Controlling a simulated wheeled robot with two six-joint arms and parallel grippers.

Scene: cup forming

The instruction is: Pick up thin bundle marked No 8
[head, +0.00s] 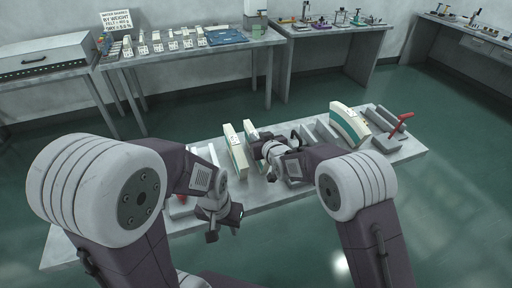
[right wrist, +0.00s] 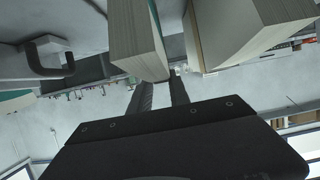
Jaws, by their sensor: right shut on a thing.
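Two thin cream bundles with green edges stand side by side mid-table in the head view. The nearer-left one is the left bundle (head: 235,150); beside it is the second bundle (head: 251,130). No number on either can be read. My right gripper (head: 268,167) is at the second bundle, its fingers partly hidden. In the right wrist view, my right gripper's fingers (right wrist: 164,94) close on the end of a thin page-edged bundle (right wrist: 138,40); another bundle (right wrist: 240,35) stands just to its right. My left gripper (head: 225,225) is open and empty over the front of the table.
The grey table (head: 410,153) also bears a thicker green-striped bundle (head: 349,122), grey blocks and a red handle (head: 401,125) at right. A black curved handle (right wrist: 48,58) is left of the held bundle. Side benches with small items stand at the back wall.

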